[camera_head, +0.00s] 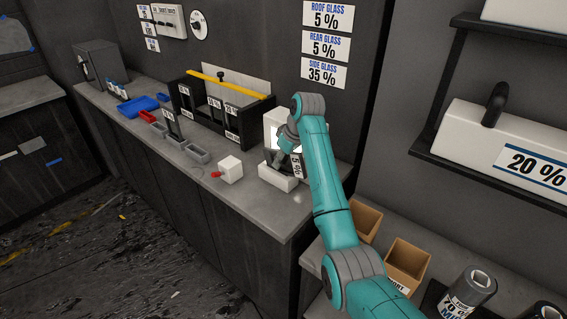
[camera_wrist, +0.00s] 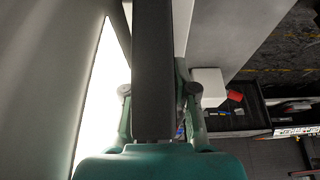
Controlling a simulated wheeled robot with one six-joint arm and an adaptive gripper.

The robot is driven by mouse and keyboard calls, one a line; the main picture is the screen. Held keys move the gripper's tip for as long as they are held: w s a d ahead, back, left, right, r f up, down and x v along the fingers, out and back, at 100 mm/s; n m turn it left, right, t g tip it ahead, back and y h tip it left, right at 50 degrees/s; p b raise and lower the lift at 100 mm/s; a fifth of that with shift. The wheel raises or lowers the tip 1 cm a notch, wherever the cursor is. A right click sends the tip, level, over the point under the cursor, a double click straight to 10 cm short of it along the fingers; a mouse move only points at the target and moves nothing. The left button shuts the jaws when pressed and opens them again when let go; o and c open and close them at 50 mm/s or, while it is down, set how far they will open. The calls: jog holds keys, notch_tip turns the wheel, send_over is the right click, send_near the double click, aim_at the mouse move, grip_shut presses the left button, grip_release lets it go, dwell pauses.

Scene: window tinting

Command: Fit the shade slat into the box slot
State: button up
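The shade slat, with a white "5 %" label (camera_head: 296,166), is upright in my gripper (camera_head: 286,158) at the right end of the counter. In the wrist view the dark slat (camera_wrist: 152,70) stands between the two fingers of my gripper (camera_wrist: 153,95), which are closed against its sides. A low white box (camera_head: 279,179) sits on the counter just below the gripper and slat. The slat's lower end is at or just above this box; I cannot tell whether it is inside the slot. My arm hides part of the slat and the box's right side.
A white lit box (camera_head: 272,128) stands behind, its bright panel (camera_wrist: 94,105) close on the left in the wrist view. A white cube (camera_head: 230,169) with a red piece (camera_head: 215,174) lies left. A black rack (camera_head: 205,122) of labelled slats stands further left. The counter front (camera_head: 262,217) is clear.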

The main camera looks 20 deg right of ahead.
jog(key=shift+f, duration=0.15)
dwell(0.3)
grip_shut()
